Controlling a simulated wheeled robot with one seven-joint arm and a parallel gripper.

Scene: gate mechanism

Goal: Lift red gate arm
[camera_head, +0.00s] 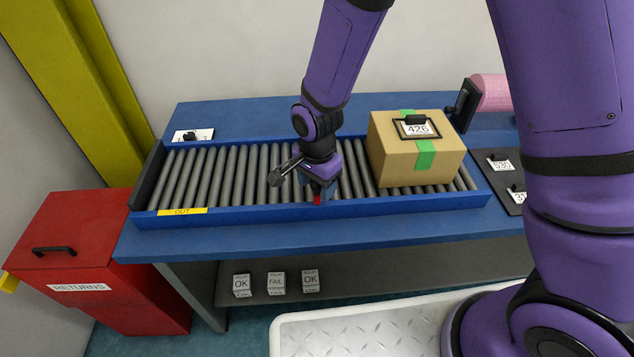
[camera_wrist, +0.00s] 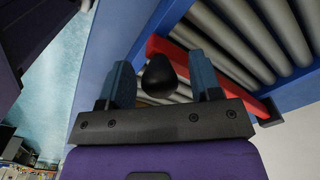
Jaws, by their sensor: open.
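The red gate arm (camera_wrist: 156,46) lies low across the rollers in the wrist view, running from the upper middle toward the lower right, partly hidden behind my gripper. In the head view only a small red piece (camera_head: 317,200) shows below my gripper, at the front rail. A dark rounded knob (camera_wrist: 159,74) shows between my fingers in the wrist view. My gripper (camera_head: 321,188) is open over the front side of the conveyor, with one finger on each side of the knob. I cannot tell whether the fingers touch it.
The roller conveyor (camera_head: 223,172) has blue rails on a blue table (camera_head: 250,239). A cardboard box (camera_head: 388,163) with green tape and a 426 label sits on the rollers to the right. A red returns bin (camera_head: 72,240) stands at left. The rollers left of my gripper are clear.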

